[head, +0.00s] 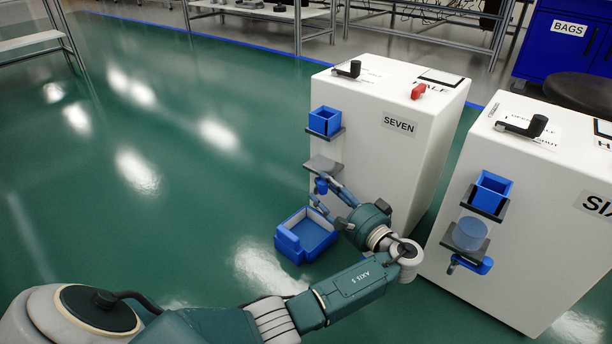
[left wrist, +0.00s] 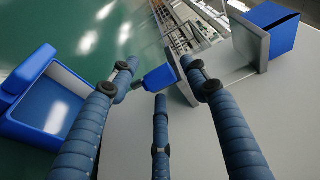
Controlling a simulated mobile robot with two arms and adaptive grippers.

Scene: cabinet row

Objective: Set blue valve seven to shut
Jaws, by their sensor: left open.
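Cabinet seven (head: 385,170) is white with a SEVEN label. On its front, below a grey shelf (head: 322,164), a small blue valve handle (head: 321,186) sticks out; it also shows in the left wrist view (left wrist: 157,78). My left gripper (head: 325,196) is at this handle, fingers spread. In the left wrist view the gripper (left wrist: 160,80) has the handle between its fingertips, with no clear grip on it. The handle's mount and exact angle are partly hidden. A black lever (head: 348,69) lies on the cabinet top, beside a small printed label. My right gripper is out of view.
A blue hopper (head: 325,120) sits above the shelf. A blue bin (head: 290,243) is on the floor below. Cabinet six (head: 540,215) stands at right with its own hopper, clear container and blue handle (head: 478,265). The green floor at left is clear.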

